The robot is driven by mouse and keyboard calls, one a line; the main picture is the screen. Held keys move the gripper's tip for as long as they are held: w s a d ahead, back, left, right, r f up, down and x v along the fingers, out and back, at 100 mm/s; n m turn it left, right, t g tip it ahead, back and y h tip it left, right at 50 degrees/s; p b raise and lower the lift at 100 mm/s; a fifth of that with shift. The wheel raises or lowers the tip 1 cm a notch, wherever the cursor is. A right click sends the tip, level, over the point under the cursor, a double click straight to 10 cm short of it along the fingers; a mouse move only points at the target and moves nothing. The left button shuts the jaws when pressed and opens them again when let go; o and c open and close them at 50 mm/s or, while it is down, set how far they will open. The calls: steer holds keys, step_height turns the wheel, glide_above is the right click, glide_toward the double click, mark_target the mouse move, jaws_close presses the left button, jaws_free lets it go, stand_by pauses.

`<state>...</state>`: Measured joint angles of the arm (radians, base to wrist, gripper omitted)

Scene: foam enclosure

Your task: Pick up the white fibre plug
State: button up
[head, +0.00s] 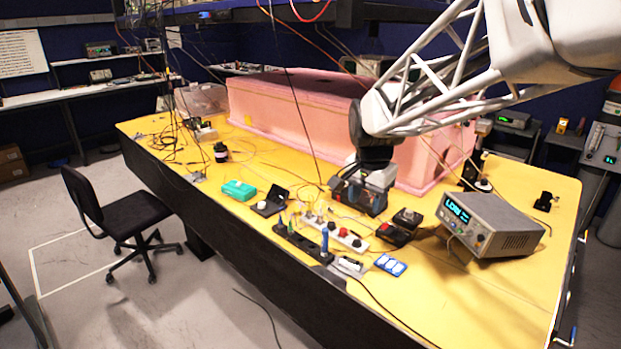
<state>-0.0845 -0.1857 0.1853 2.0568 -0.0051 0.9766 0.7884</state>
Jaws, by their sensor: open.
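My gripper (361,206) is low over the yellow table (480,290), in front of the pink foam enclosure (320,110). Its jaws are open, with small detail between them hard to make out. I cannot single out the white fibre plug with certainty. A small white piece (351,264) lies near the table's front edge, below my gripper in the picture. Another small white piece (262,205) is by a black open case, left of my gripper. Both are too small to identify.
A white power strip (336,233) and a dark strip (297,241) lie in front of my gripper. A grey bench instrument (490,224) stands right. A teal box (238,190) and a blue-and-white item (390,265) lie nearby. Loose cables cross the table; its front right is mostly clear.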

steer(key=w+a+f+m, duration=0.2)
steer(key=w, duration=0.4)
steer(key=w+a+f+m, duration=0.2)
steer(key=w, duration=0.5)
steer(key=m+g, duration=0.1)
steer(key=m, duration=0.2)
glide_above(321, 211)
step_height(321, 211, down, 7)
steer(key=shift+a, duration=0.1)
steer(key=shift+w+f, duration=0.1)
steer(key=shift+w, duration=0.05)
steer(key=shift+f, duration=1.3)
steer(key=shift+f, duration=2.6)
